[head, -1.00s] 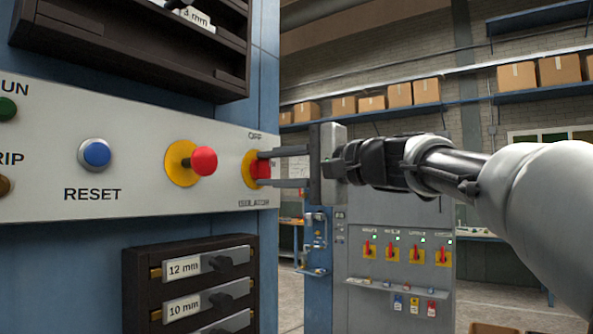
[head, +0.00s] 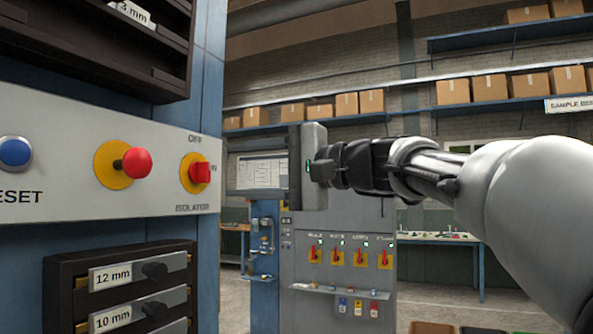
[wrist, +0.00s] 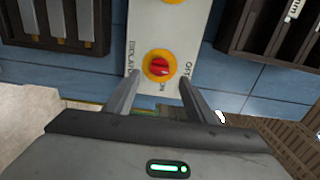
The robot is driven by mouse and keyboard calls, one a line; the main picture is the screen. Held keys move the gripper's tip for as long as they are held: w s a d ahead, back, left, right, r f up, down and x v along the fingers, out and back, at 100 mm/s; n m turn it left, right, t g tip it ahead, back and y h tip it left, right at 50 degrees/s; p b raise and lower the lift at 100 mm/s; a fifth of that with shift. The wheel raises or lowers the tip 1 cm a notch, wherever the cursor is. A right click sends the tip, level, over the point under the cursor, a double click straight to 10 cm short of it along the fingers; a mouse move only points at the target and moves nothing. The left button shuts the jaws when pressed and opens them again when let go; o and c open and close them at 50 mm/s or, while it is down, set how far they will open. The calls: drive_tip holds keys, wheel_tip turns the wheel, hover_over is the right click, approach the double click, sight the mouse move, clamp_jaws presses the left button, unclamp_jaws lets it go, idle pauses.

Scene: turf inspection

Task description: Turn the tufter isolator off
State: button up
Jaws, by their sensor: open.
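The tufter isolator is a red handle on a yellow disc (head: 188,181) at the right end of the pale control panel, with OFF above, ON at its right and ISOLATOR below. In the wrist view the isolator shows ahead between the two fingertips (wrist: 160,78).
On the same panel are a red mushroom button (head: 137,163) and a blue RESET button (head: 15,152). Dark racks sit above (head: 165,55) and below (head: 65,262) the panel. A grey cabinet with several red switches (head: 340,225) stands behind my gripper.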

drive_tip(key=v, duration=1)
drive_tip(key=shift+d, duration=0.15)
